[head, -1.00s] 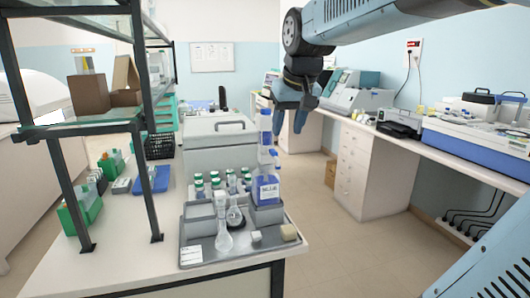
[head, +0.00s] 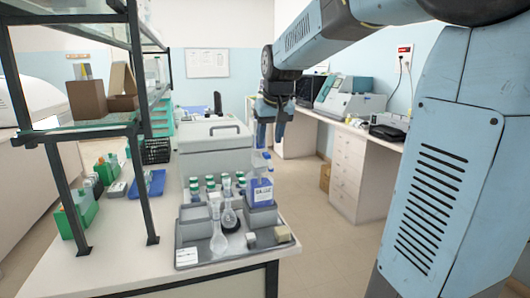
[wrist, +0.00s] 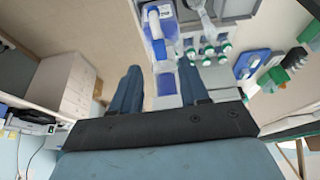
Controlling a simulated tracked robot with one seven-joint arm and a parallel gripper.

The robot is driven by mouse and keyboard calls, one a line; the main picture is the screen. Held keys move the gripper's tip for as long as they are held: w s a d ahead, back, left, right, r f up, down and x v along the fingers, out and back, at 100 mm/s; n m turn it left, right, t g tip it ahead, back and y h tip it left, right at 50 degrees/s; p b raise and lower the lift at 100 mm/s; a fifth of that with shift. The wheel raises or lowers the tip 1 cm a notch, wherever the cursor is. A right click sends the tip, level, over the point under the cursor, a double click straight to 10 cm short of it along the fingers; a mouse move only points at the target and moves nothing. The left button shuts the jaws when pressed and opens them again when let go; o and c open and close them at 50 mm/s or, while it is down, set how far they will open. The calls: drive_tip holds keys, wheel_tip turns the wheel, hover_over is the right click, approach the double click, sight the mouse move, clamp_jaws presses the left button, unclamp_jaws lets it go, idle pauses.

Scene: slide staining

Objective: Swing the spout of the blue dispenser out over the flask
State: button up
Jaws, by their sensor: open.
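The blue dispenser (head: 261,191) stands upright at the back right of the grey tray, with a blue label and a blue-and-clear top. In the wrist view the dispenser (wrist: 166,84) shows its upper part between my two fingers, nearer the right one. Its spout is too small to make out clearly.
The grey tray (head: 205,252) sits at the bench's front end. Several green-capped bottles (head: 195,187) stand behind the flasks, before a grey lidded box (head: 215,150). A shelf frame (head: 140,130) rises on the left. The aisle floor on the right is free.

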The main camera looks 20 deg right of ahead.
sight(266, 154)
drive_tip(key=x, duration=0.6)
drive_tip(key=shift+w, duration=0.1)
drive_tip(key=shift+c, duration=0.3)
clamp_jaws()
